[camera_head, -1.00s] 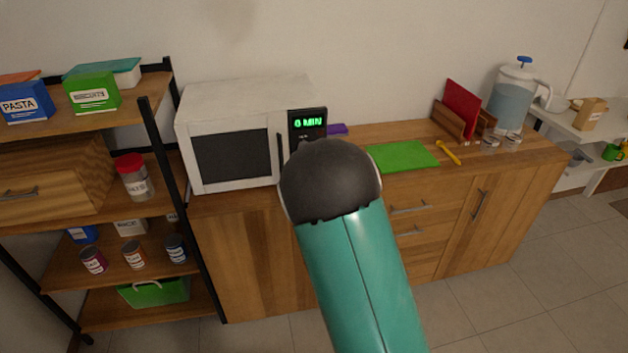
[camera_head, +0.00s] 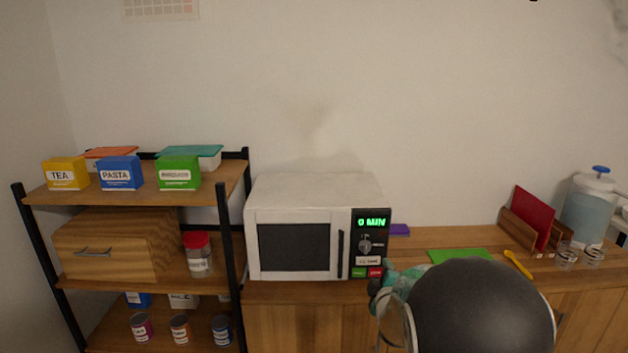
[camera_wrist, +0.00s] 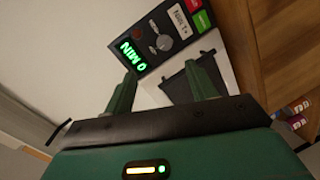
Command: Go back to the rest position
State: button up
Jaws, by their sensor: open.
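My gripper (camera_wrist: 162,95) is open and empty in the wrist view, its two green fingers apart. It points toward the microwave's control panel, which reads "0 MIN". In the head view the white microwave (camera_head: 297,245) stands on the wooden counter with its door shut. Part of my arm, with a dark rounded joint, covers the lower right of the head view. A green and dark part of my arm end shows just below the microwave's panel. My fingertips cannot be made out clearly there.
A shelf (camera_head: 135,188) at left holds tea, pasta and green boxes, a red-lidded jar (camera_head: 198,255) and several cans. On the counter (camera_head: 430,240) are a green board (camera_head: 459,255), a yellow utensil (camera_head: 518,264), glass jars and a water pitcher (camera_head: 590,212).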

jog(key=s+a+r+m+g, duration=0.1)
jog(key=s+r+m+g, duration=0.2)
jog(key=s, duration=0.9)
jog(key=s+a+r+m+g, duration=0.1)
jog(key=s+r+m+g, duration=0.2)
jog(key=s, duration=0.9)
jog(key=s+a+r+m+g+y, duration=0.1)
jog(key=s+r+m+g, duration=0.2)
jog(key=s+m, duration=0.4)
jog(key=s+g, duration=0.1)
jog(key=s, duration=0.5)
